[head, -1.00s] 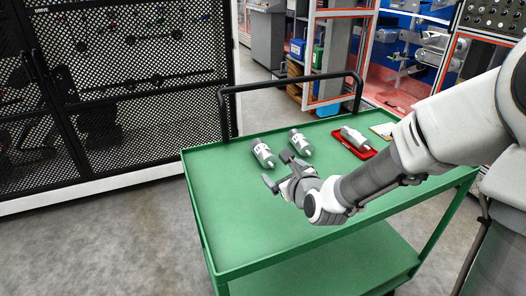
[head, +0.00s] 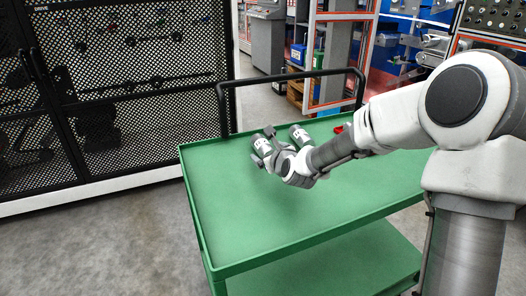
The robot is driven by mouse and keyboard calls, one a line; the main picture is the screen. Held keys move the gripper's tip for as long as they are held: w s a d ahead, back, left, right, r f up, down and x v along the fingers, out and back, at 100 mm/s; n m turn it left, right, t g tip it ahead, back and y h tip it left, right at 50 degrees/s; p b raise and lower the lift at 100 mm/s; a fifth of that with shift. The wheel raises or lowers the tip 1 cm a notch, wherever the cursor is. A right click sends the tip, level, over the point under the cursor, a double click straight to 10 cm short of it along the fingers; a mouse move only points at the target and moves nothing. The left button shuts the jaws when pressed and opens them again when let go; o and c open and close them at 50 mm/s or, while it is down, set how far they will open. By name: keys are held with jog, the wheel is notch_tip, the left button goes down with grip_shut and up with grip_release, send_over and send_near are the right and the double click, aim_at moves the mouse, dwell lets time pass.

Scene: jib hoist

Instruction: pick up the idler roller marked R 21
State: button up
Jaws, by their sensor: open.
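Two grey rollers with white label bands lie on the green cart's top. The left roller (head: 261,141) is partly hidden by my gripper, and the right roller (head: 298,133) lies just beside it. The marks on their labels are too small to read. My gripper (head: 263,146) is open, with its fingers at the left roller, one near its far end and one near its close side. I cannot tell whether they touch it.
The green cart (head: 230,220) has a raised rim and a black handle (head: 290,79) at its far side. A red tray (head: 340,128) shows only at its edge behind my arm. The near cart top is clear. A black mesh cabinet (head: 130,90) stands at left.

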aim_at(260, 144)
jog(key=b+x, duration=0.1)
jog(key=x, duration=0.3)
jog(key=shift+w+d+f, duration=0.1)
jog(key=shift+w+d, duration=0.05)
grip_shut()
dwell(0.4)
